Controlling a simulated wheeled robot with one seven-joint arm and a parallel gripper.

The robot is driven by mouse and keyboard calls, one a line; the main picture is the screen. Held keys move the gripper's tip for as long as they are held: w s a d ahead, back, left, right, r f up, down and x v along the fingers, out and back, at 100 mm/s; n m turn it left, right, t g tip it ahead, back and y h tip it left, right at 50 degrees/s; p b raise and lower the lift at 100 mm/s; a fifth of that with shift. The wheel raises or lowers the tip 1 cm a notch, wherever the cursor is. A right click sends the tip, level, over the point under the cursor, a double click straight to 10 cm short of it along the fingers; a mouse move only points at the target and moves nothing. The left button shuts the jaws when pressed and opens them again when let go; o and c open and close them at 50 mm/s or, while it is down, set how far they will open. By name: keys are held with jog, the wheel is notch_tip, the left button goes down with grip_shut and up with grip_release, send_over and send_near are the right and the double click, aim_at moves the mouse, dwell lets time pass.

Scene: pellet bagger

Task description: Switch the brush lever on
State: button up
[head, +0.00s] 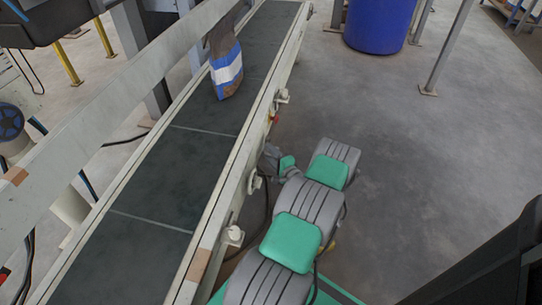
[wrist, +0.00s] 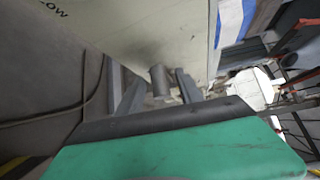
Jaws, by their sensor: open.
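My gripper (wrist: 150,90) is open in the wrist view, its two grey fingers apart. A short grey cylindrical stub (wrist: 160,80) shows between the fingers, against a pale panel; I cannot tell whether it is the brush lever or whether the fingers touch it. In the head view my gripper (head: 269,161) is at the right side of the conveyor (head: 204,140), small and partly hidden by my arm. No part is clearly recognisable as the brush lever, so its on or off position cannot be read.
A blue-and-white bag (head: 226,72) stands on the belt. White knobs (head: 283,96) jut from the conveyor's side rail. A blue barrel (head: 379,24) and a grey post (head: 445,50) stand at the back right. The floor right of my arm is clear.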

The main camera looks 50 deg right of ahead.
jog(key=shift+c, duration=0.3)
jog(key=shift+s, duration=0.1)
grip_shut()
dwell(0.9)
